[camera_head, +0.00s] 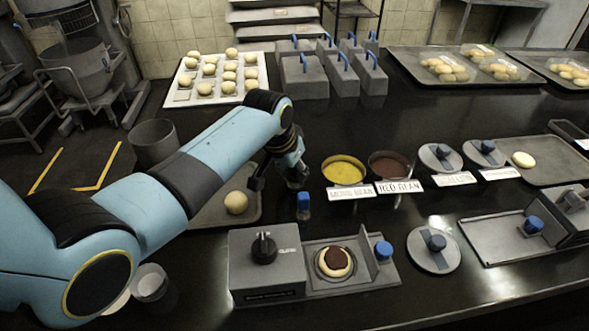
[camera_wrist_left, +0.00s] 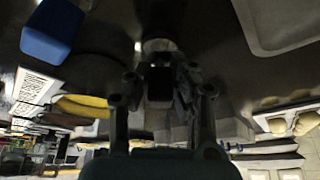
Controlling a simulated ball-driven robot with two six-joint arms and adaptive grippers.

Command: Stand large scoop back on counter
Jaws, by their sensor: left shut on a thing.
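My left gripper (camera_head: 277,177) reaches down over the counter, left of the yellow-filled bowl. It is shut on a dark grey thing, which also shows between the fingers in the left wrist view (camera_wrist_left: 158,82). I take this to be the large scoop, but the fingers and dark counter hide most of its shape. I cannot tell whether it touches the counter (camera_head: 330,125). A blue-topped piece (camera_head: 304,200) stands just in front of the gripper; its blue part is large at the upper left of the left wrist view (camera_wrist_left: 52,30). My right gripper is not in view.
The yellow bowl (camera_head: 344,169) and red bean bowl (camera_head: 390,166) stand close right of the gripper. A tray with a dough ball (camera_head: 236,202) lies to its left, and a grey cooker (camera_head: 266,264) in front. Grey blue-handled boxes (camera_head: 304,77) stand behind.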

